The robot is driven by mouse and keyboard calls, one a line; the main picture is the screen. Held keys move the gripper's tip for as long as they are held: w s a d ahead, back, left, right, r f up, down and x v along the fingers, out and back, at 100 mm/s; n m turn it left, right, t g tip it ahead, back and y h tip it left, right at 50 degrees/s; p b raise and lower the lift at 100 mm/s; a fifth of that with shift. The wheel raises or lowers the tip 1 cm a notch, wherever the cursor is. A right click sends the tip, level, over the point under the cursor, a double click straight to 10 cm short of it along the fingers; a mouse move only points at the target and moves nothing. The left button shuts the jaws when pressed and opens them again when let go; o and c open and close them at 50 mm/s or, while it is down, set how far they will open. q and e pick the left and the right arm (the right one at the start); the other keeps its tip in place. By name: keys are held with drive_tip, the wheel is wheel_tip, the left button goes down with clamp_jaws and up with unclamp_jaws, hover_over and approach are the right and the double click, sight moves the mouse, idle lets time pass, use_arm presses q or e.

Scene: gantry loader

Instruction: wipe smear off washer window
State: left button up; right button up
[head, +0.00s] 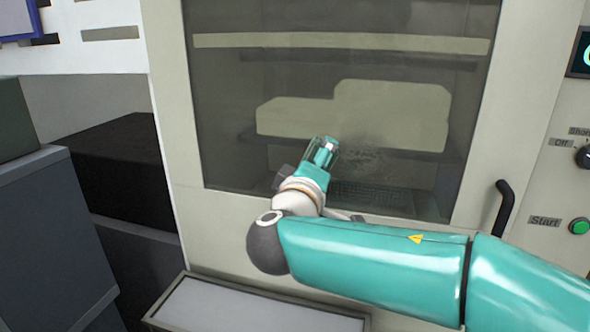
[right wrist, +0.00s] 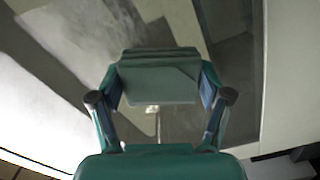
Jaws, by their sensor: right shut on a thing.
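The washer window (head: 225,110) is a dark glass pane in a pale machine front, in the head view. A faint speckled smear (head: 368,158) shows on its lower middle. My right gripper (head: 322,153) is in front of the lower window, just left of the smear. In the right wrist view the right gripper (right wrist: 160,88) is shut on a flat grey-green block (right wrist: 158,82), held across its fingers. I cannot tell whether the block touches the glass. My left gripper is not in view.
A black door handle (head: 504,208) stands out right of the window. A green start button (head: 579,227) and a dark knob (head: 584,157) are farther right. A shallow tray (head: 160,317) lies below the door, and dark grey boxes (head: 45,215) stand at left.

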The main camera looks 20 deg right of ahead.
sight(342, 160)
drive_tip(key=shift+w+d, duration=0.2)
drive_tip(key=shift+s+d+f+b, duration=0.25)
drive_tip(key=shift+s+d+b, duration=0.3)
drive_tip(key=shift+b, duration=0.45)
drive_tip(key=shift+s+d+r+b, duration=0.1)
drive_tip(key=shift+s+d+b, duration=0.2)
drive_tip(key=shift+d+b, duration=0.15)
drive_tip(key=shift+s+d+r+b, duration=0.1)
drive_tip(key=shift+s+d+b, duration=0.2)
drive_tip(key=shift+d, duration=0.2)
